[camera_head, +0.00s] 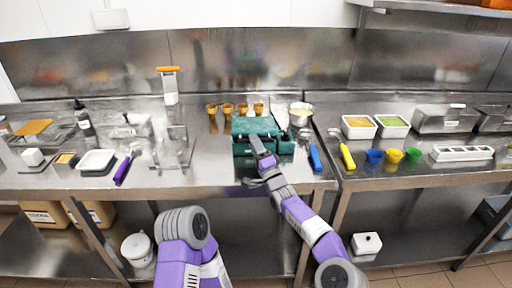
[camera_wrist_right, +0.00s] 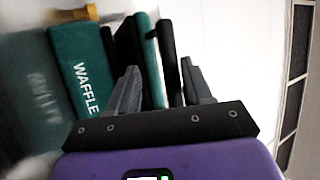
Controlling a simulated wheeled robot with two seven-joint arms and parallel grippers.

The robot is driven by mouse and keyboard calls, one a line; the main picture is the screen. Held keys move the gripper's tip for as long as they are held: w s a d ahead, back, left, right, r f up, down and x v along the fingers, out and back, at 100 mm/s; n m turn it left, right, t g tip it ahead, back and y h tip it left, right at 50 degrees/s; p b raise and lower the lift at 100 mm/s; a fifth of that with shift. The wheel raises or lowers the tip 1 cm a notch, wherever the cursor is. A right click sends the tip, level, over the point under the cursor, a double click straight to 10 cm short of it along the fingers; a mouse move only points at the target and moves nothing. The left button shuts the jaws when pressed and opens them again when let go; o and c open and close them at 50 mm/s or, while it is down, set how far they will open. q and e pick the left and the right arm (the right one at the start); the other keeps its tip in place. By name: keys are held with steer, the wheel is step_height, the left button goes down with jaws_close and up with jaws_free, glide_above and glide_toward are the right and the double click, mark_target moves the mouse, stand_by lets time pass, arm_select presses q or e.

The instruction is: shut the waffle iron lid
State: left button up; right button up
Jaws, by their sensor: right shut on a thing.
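The teal waffle iron (camera_head: 243,126) stands near the front of the steel counter in the head view. In the right wrist view its teal body (camera_wrist_right: 80,68) carries the word WAFFLE. A teal slab that looks like the lid (camera_wrist_right: 149,60) stands beside it, with dark plates between them; how far open it is I cannot tell. My right gripper (camera_head: 257,146) reaches the iron from the front. Its two fingers (camera_wrist_right: 160,88) stand either side of the slab and a black bar; it is shut on the lid or its handle. My left gripper is out of view.
A blue-handled tool (camera_head: 315,158) lies close on the right. A clear stand (camera_head: 173,150) is at left. Some counter between the stand and the iron is clear.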

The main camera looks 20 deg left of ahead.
steer(key=shift+d+f, duration=0.15)
steer(key=shift+f, duration=0.1)
steer(key=shift+v, duration=0.8)
steer(key=shift+p+v, duration=0.3)
steer(key=shift+v, duration=2.45)
steer(key=shift+s+r, duration=0.15)
